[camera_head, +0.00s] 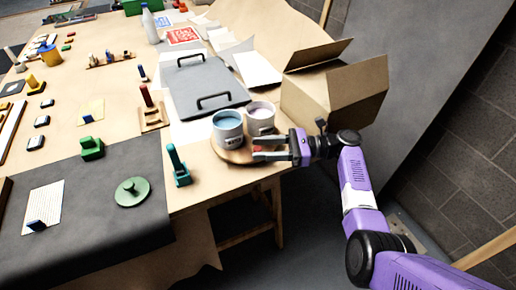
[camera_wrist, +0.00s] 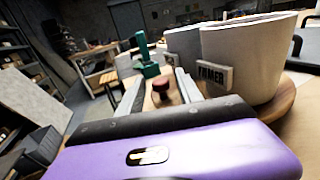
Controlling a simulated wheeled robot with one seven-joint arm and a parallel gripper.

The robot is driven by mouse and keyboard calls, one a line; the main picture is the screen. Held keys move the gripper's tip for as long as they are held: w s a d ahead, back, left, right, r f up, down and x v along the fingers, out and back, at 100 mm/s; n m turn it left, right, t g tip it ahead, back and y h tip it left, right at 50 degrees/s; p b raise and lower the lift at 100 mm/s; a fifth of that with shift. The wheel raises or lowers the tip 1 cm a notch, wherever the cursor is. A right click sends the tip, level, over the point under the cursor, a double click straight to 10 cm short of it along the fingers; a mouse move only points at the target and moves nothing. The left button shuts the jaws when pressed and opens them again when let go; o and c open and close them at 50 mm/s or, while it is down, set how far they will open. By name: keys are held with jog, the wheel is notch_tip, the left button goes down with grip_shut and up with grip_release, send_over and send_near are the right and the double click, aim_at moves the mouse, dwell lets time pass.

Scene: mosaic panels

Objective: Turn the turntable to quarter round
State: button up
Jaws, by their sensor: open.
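The turntable (camera_head: 232,157) is a round wooden disc at the right edge of the table; its rim also shows in the wrist view (camera_wrist: 285,97). Two pots stand on it: one with blue content (camera_head: 227,130) and one with pale lilac content (camera_head: 261,119). A small dark red knob (camera_wrist: 161,88) stands up near the disc's edge. My gripper (camera_head: 256,148) is open over the near right side of the disc. In the wrist view its fingers (camera_wrist: 159,82) lie on either side of the knob, with no clear contact.
A teal upright tool (camera_head: 178,166) stands left of the turntable. A grey panel with two handles (camera_head: 200,88) lies behind it. An open cardboard box (camera_head: 335,98) is close behind my gripper. A green round lidded piece (camera_head: 132,191) lies on the dark mat.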

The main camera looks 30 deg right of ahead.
jog(key=shift+b+v, duration=0.45)
jog(key=shift+v, duration=2.75)
